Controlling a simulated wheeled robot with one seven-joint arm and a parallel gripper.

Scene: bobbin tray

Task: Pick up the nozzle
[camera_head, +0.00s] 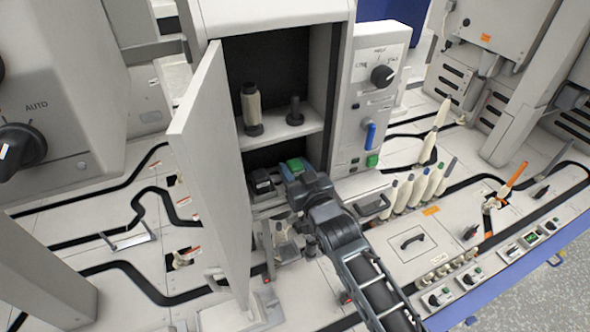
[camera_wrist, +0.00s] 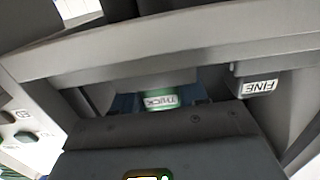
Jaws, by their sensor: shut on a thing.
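A green nozzle (camera_head: 294,165) sits at the lower part of the open cabinet, at the end of my arm. In the wrist view the green nozzle (camera_wrist: 160,101), with a white label reading THICK, lies between my fingers. My gripper (camera_head: 292,173) is shut on it; the fingertips are partly hidden in both views. A dark nozzle (camera_head: 262,183) sits just left of the gripper in the cabinet. The wrist view shows this dark nozzle (camera_wrist: 258,86) with a FINE label, outside the fingers.
The cabinet (camera_head: 290,130) has an open door (camera_head: 215,170) close to the left of my arm. A bobbin (camera_head: 251,105) and an empty dark peg (camera_head: 295,112) stand on the shelf above.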

